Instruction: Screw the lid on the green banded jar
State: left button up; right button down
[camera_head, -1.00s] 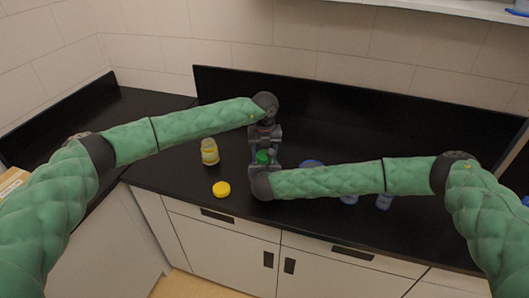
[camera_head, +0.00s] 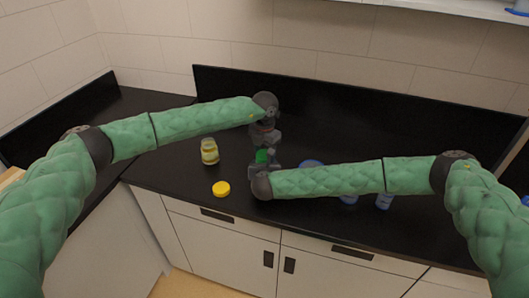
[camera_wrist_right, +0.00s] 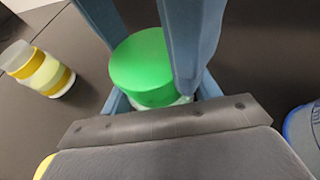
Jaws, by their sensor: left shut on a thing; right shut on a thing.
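The green lid (camera_head: 262,156) sits between my two grippers near the middle of the counter; it also shows in the right wrist view (camera_wrist_right: 142,66). My left gripper (camera_head: 264,148) reaches down from above, its fingers on either side of the lid and shut on it. Under the lid a small pale strip of the jar (camera_wrist_right: 186,101) shows in the right wrist view. My right gripper (camera_head: 263,166) is shut on this jar from the front. The jar's bands are hidden by the fingers and lid. I cannot tell how tightly the lid sits.
A yellow banded jar (camera_head: 209,152) stands open to the left, with a yellow lid (camera_head: 221,189) lying in front of it. The back right counter is clear.

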pick_arm(q)
jog(key=o, duration=1.1)
jog(key=shift+r, duration=2.3)
jog(key=shift+f, duration=0.15)
